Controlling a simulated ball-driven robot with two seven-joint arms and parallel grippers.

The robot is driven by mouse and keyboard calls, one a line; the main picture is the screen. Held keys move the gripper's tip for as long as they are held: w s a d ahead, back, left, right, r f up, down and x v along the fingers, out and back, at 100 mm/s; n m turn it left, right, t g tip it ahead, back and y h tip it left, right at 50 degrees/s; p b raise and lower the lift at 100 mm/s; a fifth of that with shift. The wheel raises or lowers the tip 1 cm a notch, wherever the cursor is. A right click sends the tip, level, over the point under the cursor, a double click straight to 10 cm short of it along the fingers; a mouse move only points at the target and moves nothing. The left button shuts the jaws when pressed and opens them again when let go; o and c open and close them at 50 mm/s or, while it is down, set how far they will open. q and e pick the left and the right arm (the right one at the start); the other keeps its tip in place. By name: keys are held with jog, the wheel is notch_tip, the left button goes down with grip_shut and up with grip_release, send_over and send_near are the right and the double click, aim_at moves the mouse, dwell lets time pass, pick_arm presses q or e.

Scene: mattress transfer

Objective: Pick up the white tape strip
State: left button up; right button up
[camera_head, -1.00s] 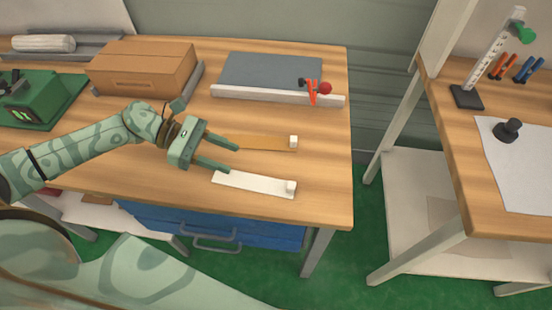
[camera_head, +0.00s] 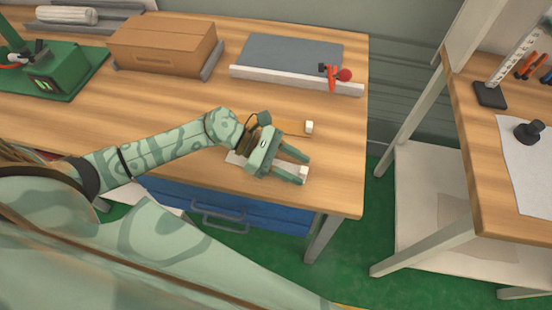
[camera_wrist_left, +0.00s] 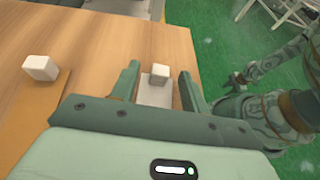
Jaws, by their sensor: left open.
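The white tape strip (camera_head: 236,158) lies flat on the wooden table near its front edge, with a small white block (camera_head: 304,171) at its right end. My left gripper (camera_head: 305,168) is over the strip and hides most of it. In the left wrist view, the strip (camera_wrist_left: 155,92) and its block (camera_wrist_left: 160,74) show between the two open fingers, with a gap on each side. I cannot tell how high the fingertips are above the table. What appears to be my right gripper (camera_wrist_left: 238,81) shows small at the right of that view; its jaws are unclear.
A tan strip (camera_head: 290,127) with a white block (camera_head: 309,127) lies just behind. A grey board (camera_head: 290,62) with a white ledge (camera_head: 300,82), a cardboard box (camera_head: 165,48) and a green machine (camera_head: 50,70) stand farther back. The table's right edge is close.

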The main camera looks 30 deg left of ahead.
pick_arm(q)
jog(key=shift+w+d+f, duration=0.1)
jog(key=shift+d+f, duration=0.15)
jog(key=shift+d, duration=0.25)
grip_shut()
jog(key=shift+r, duration=0.1)
